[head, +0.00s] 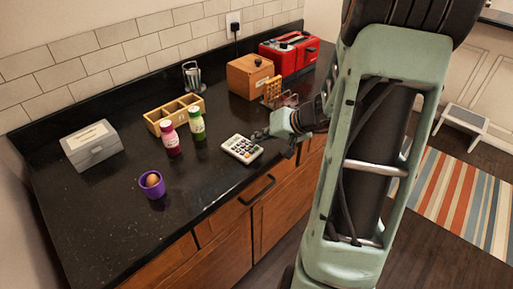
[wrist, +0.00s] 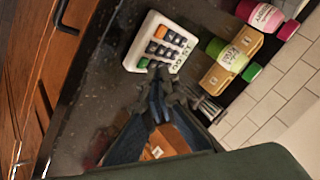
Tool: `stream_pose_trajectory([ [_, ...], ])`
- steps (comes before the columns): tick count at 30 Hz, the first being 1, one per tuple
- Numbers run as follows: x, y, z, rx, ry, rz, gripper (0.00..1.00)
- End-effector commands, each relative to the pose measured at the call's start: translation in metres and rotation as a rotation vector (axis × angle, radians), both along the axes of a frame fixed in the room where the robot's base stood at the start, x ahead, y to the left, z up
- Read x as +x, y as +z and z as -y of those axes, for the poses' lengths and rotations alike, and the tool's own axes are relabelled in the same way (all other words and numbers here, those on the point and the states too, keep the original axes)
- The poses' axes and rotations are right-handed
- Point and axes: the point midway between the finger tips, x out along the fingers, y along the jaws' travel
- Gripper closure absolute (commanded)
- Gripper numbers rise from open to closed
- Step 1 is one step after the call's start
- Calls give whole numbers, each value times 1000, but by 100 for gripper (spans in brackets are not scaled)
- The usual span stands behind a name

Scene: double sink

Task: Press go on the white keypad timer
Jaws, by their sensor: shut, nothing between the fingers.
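The white keypad timer (head: 242,149) lies flat on the dark counter near its front edge. My gripper (head: 264,134) is at the timer's right end in the head view. In the wrist view my gripper (wrist: 158,74) is shut and empty, its fingertips at the timer's near edge. I cannot tell whether the tips touch the timer. Part of its near edge is hidden by the fingers.
A pink bottle (head: 171,138) and a green bottle (head: 197,124) stand left of the timer, before a wooden divided box (head: 157,122). A purple cup (head: 152,190) holds an egg-like item. The counter front of the bottles is clear.

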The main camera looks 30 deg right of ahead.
Motion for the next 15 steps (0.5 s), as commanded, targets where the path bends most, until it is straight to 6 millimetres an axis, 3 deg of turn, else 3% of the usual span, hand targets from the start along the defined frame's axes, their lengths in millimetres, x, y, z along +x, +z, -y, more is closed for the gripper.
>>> stream_pose_trajectory([
  [15,0,-8,0,0,0,0,100],
])
